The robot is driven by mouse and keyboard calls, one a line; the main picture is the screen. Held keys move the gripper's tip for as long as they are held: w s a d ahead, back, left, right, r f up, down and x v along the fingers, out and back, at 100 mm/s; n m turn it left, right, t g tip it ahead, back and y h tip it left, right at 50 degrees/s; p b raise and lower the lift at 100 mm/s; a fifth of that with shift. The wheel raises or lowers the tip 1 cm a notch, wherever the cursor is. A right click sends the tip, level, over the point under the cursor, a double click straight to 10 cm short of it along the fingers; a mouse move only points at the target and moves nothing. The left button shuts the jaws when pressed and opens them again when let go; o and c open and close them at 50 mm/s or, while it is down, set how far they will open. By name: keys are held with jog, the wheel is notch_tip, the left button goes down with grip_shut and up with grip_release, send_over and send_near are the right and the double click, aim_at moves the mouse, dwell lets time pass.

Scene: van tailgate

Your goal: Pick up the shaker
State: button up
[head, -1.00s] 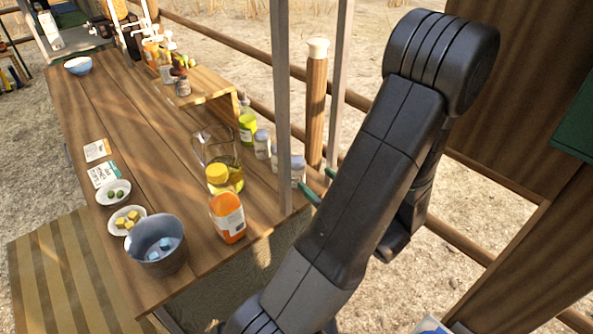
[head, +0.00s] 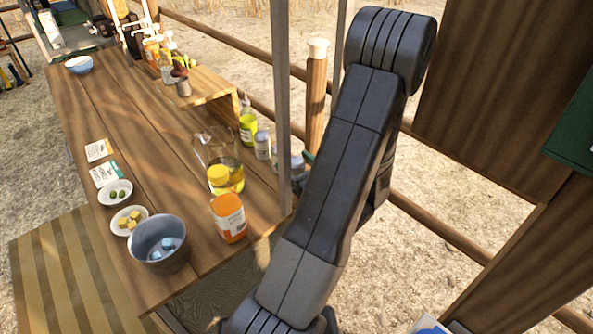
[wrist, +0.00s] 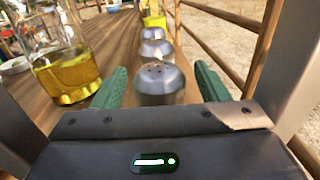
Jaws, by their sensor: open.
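A shaker (wrist: 160,80) with a domed, perforated grey metal lid stands close ahead in the wrist view. My gripper (wrist: 160,70) is open, with its green fingers on either side of this shaker. I cannot tell whether either finger touches it. The shaker's lower body is hidden by my gripper's housing. Two more similar metal lids (wrist: 156,47) line up behind it. In the head view, a pale jar with a grey lid (head: 262,145) shows beside the post, and the post and my arm largely hide the nearest shaker and my gripper.
A glass jug of yellow liquid (wrist: 70,78) stands left of my gripper, close by. A grey post (head: 283,100) rises at the table's edge. A green bottle (head: 247,122), an orange bottle (head: 229,218) and a bucket (head: 160,262) share the wooden table (head: 130,130). A wooden rail (wrist: 225,62) runs on the right.

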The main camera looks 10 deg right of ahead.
jog(key=c, duration=1.1)
jog(key=shift+r, duration=0.15)
jog(key=shift+r+p, duration=0.45)
jog(key=shift+r, duration=0.05)
notch_tip(320, 180, up, 3)
jog(key=shift+p, duration=1.1)
jog(key=v, duration=1.1)
jog(key=f+b+v, duration=0.1)
jog(key=v, duration=0.5)
jog(key=shift+s+d, duration=0.15)
jog(key=shift+s, duration=0.15)
